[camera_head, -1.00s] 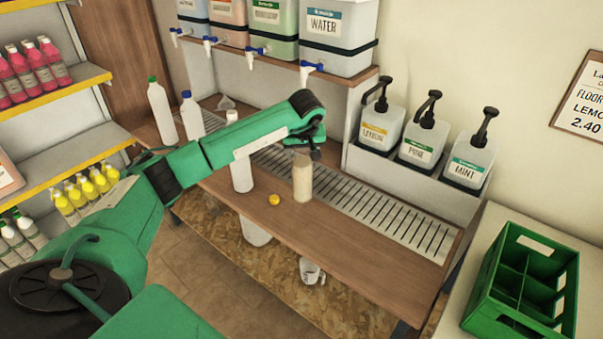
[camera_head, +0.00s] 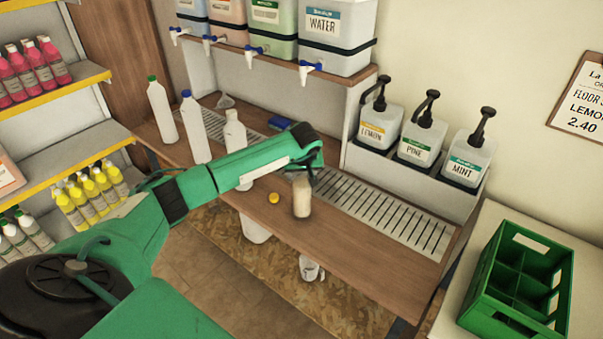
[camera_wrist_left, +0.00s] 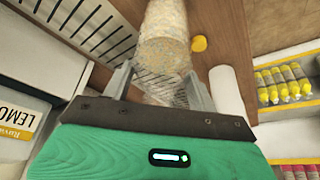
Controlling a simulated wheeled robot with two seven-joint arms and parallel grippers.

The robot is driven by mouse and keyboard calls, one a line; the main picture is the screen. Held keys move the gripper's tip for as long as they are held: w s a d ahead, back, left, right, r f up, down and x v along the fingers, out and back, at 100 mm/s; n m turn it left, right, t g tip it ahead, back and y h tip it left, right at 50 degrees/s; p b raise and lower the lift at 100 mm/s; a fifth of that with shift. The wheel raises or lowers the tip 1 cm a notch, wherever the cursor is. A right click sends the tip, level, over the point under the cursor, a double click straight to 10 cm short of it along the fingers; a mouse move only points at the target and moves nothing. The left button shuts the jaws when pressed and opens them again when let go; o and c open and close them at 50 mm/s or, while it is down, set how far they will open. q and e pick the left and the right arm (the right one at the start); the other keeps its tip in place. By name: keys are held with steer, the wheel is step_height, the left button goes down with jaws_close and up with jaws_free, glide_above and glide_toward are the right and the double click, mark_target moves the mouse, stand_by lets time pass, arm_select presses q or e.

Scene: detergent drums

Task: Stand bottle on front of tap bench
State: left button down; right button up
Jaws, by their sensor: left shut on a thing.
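My left gripper (camera_head: 310,178) is shut on a cloudy beige bottle (camera_head: 302,200) above the front part of the wooden tap bench (camera_head: 345,252). The bottle is about upright, its top hidden by the gripper. I cannot tell whether its base touches the wood. In the left wrist view the bottle (camera_wrist_left: 165,35) is between the fingers of the gripper (camera_wrist_left: 155,80). A yellow cap (camera_head: 274,198) lies on the bench just left of the bottle. My right gripper is not in view.
White bottles with a green cap (camera_head: 162,112) and a blue cap (camera_head: 195,128) stand at the left. Another white bottle (camera_head: 235,133) is partly behind my arm. A metal drain grate (camera_head: 385,212) lies behind the held bottle. A green crate (camera_head: 520,285) is at the right. The bench front is clear rightward.

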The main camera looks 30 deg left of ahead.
arm_select(q)
steer(key=shift+c, duration=2.2)
jaws_free()
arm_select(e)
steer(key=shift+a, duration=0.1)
arm_select(q)
steer(key=shift+r, duration=0.15)
steer(key=shift+s+d+r, duration=0.1)
steer(key=shift+r, duration=0.15)
steer(key=b+v, duration=0.1)
steer(key=v, duration=0.5)
steer(key=shift+s+d+r+b, duration=0.1)
steer(key=shift+s+r+b, duration=0.05)
steer(key=shift+r+b, duration=0.25)
steer(key=shift+b+v, duration=0.3)
steer(key=shift+v, duration=1.85)
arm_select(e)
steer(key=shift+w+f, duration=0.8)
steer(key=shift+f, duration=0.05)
